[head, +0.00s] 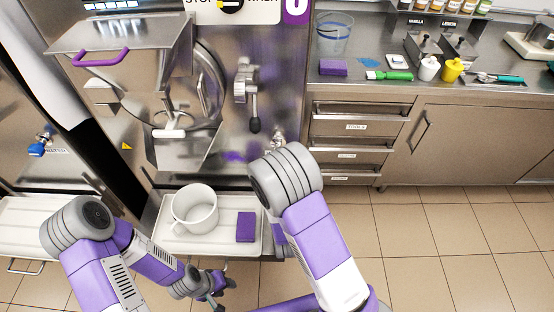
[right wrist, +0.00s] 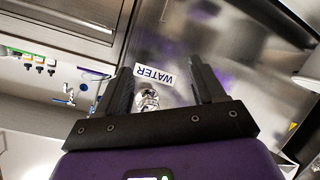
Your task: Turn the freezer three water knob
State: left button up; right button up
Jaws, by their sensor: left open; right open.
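The freezer front (head: 205,100) is steel, with a purple number sign (head: 297,8), partly cut off, at the top. Its silver water knob (head: 278,140) shows just above my right arm in the head view. In the right wrist view the metal knob (right wrist: 148,101) sits under a WATER label (right wrist: 155,76), between my right gripper's fingers (right wrist: 160,66). The fingers are spread apart; I cannot tell whether they touch it. My right gripper is hidden behind its arm in the head view. My left gripper (head: 217,292) is open and empty, low below the tray.
A tray (head: 255,243) under the spout holds a white pitcher (head: 194,207) and a purple sponge (head: 245,227). A lever handle (head: 254,112) hangs near the knob. A blue-handled valve (head: 38,150) is on the left machine. A counter (head: 385,95) with drawers stands right; the floor before it is clear.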

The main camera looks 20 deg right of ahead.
notch_tip(320, 180, up, 8)
jog(key=w+a+n+t, duration=0.1)
jog(key=w+n+t, duration=0.1)
jog(key=t, duration=0.2)
jog(key=shift+h, duration=0.4)
jog(key=b+x, duration=0.1)
jog(key=x, duration=0.6)
jog(key=shift+a+b, duration=0.25)
jog(key=shift+b, duration=0.15)
jog(key=c, duration=1)
jog(key=shift+c, duration=0.2)
